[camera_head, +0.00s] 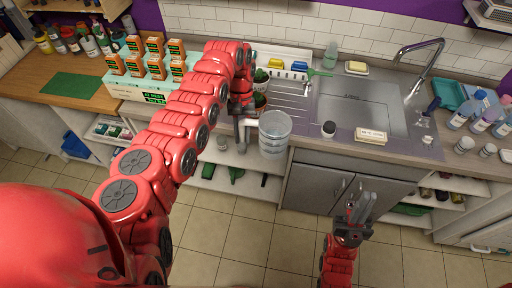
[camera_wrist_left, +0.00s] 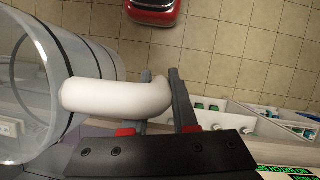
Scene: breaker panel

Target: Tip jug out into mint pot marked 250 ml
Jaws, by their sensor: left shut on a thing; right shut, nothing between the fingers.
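A clear jug (camera_head: 275,145) with dark bands and a white handle is held in front of the counter edge, about upright, rim up. My left gripper (camera_head: 243,122) is shut on its handle; the left wrist view shows the white handle (camera_wrist_left: 115,98) between the fingers and the clear jug wall (camera_wrist_left: 85,65) at left. I cannot tell how much is in it. Two small potted plants stand behind my left gripper: one plant (camera_head: 261,76) further back, another plant (camera_head: 259,99) nearer, partly hidden. No 250 ml mark is readable on either. My right gripper (camera_head: 364,203) is shut and empty, low before the cabinet.
The steel sink (camera_head: 360,100) with a tap (camera_head: 425,62) lies right of the jug. A dark cup (camera_head: 328,129) and a soap box (camera_head: 371,136) stand near the front edge. Orange boxes (camera_head: 155,68) stand at left, bottles (camera_head: 482,110) at right.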

